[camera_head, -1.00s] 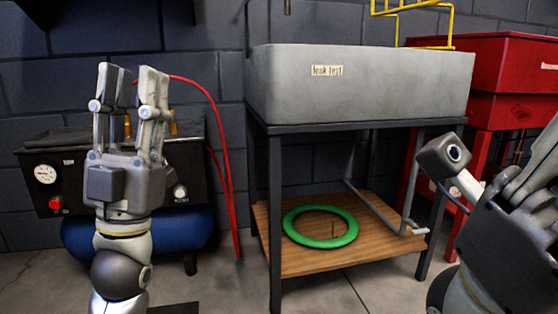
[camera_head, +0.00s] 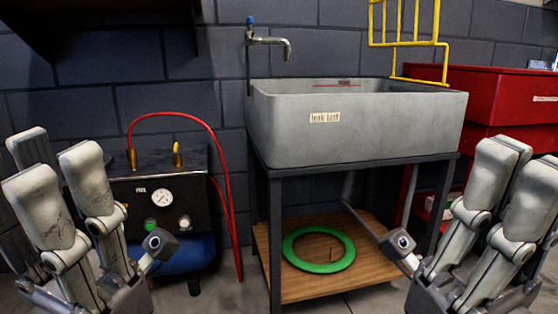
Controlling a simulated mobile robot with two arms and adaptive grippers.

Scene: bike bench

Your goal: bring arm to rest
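My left gripper (camera_head: 62,170) is at the lower left, in front of the compressor, with its fingers pointing up and spread apart. Nothing shows between its fingers. My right gripper (camera_head: 510,180) is at the lower right, in front of the red cabinet, with its fingers up and apart. No held thing shows in it. Both grippers are clear of the sink. Parts of both hands run out of the picture at the bottom and sides.
A grey sink (camera_head: 360,125) labelled leak test stands on a dark frame. A green ring (camera_head: 290,252) lies on its wooden lower shelf (camera_head: 300,287). A compressor (camera_head: 195,188) with a red hose (camera_head: 213,135) is at left. A red cabinet (camera_head: 500,92) and yellow rack (camera_head: 405,43) are at right.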

